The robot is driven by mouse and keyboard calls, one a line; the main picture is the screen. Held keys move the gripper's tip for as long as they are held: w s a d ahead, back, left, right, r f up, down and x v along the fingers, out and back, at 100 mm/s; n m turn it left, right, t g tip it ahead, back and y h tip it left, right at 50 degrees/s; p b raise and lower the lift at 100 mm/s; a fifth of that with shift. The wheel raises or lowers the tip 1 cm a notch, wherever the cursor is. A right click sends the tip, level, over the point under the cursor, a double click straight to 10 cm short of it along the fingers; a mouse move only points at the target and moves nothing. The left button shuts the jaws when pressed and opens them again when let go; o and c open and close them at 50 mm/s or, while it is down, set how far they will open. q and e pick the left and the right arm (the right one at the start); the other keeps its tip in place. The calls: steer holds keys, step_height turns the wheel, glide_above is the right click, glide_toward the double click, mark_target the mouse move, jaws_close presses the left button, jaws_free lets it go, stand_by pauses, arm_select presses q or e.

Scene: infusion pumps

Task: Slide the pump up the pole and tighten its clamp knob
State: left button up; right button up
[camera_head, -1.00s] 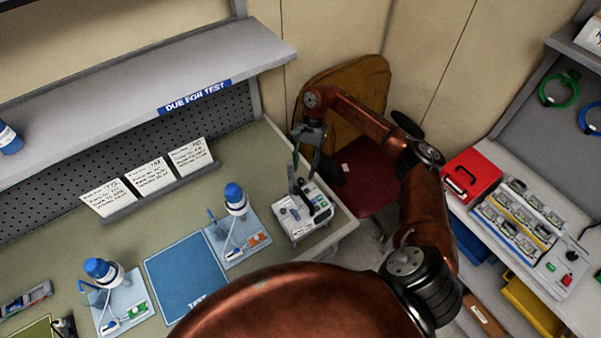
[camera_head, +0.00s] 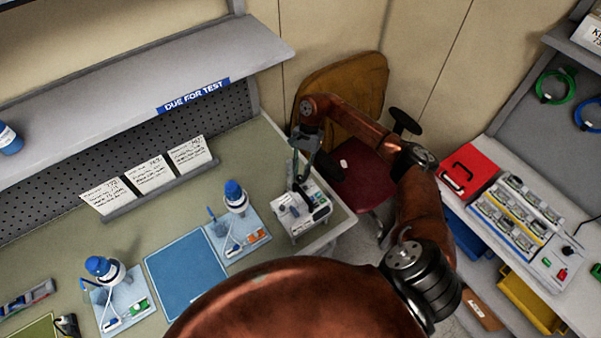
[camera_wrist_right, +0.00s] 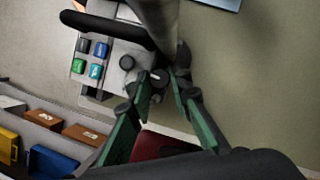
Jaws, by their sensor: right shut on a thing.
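The pump (camera_head: 290,222) is a pale box with a black handle and coloured buttons, at the right end of the bench. It also shows in the right wrist view (camera_wrist_right: 112,60). A grey pole (camera_wrist_right: 156,22) rises beside it towards the wrist camera. My right gripper (camera_head: 297,184) is down at the pump from above. In the right wrist view, the green-sided fingers of my right gripper (camera_wrist_right: 161,86) are closed about a small dark knob (camera_wrist_right: 158,78) beside the pole. The fingers partly hide this knob. My left gripper is not in view.
A blue mat (camera_head: 186,276) and two trays with blue-capped devices (camera_head: 236,196) lie left of the pump. A chair (camera_head: 360,190) stands behind the bench end. A side bench at right holds a red case (camera_head: 470,173) and a device rack (camera_head: 520,222).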

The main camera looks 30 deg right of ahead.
jaws_close()
